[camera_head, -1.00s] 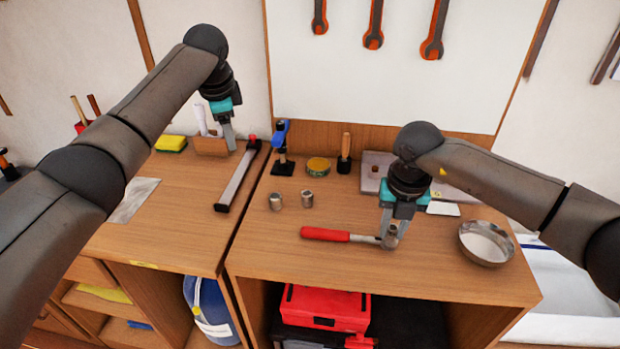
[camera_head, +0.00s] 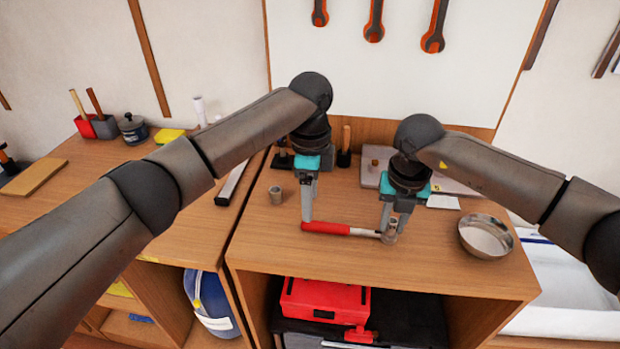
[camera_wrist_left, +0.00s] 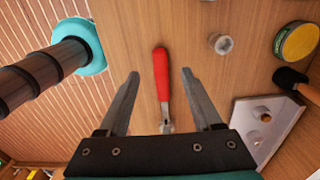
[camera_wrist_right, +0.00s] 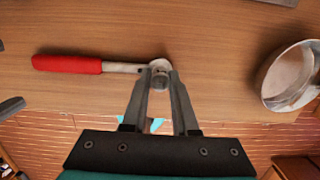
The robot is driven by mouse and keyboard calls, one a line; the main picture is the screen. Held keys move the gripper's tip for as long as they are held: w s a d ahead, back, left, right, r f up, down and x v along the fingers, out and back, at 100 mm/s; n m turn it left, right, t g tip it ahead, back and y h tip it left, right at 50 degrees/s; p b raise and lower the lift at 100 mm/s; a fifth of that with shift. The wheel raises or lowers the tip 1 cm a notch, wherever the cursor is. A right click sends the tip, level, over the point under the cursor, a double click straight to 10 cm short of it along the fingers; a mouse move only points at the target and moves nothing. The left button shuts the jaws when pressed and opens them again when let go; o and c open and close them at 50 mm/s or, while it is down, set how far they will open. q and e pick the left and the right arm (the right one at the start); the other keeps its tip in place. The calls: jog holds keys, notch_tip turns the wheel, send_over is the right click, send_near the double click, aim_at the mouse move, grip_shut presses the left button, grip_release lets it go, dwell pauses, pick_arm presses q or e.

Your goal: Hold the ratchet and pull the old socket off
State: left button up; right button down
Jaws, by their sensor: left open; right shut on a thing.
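The ratchet lies flat on the bench, with its red handle (camera_head: 345,230) to the left and its metal head to the right. The old socket (camera_head: 393,224) stands upright on the head. My right gripper (camera_head: 391,228) is shut on the socket, which also shows between its fingers in the right wrist view (camera_wrist_right: 160,77). My left gripper (camera_head: 307,212) is open, pointing down at the handle's left end. In the left wrist view the red handle (camera_wrist_left: 160,75) lies between the open fingers, apart from both.
A loose socket (camera_head: 276,196) stands left of my left gripper. A metal bowl (camera_head: 487,238) stands at the right. A grey tray (camera_head: 372,178) lies behind the right gripper. The bench front is clear above a shelf with a red toolbox (camera_head: 325,302).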

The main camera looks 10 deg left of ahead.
pick_arm(q)
notch_tip(320, 180, down, 6)
dwell(0.4)
grip_shut()
dwell(0.4)
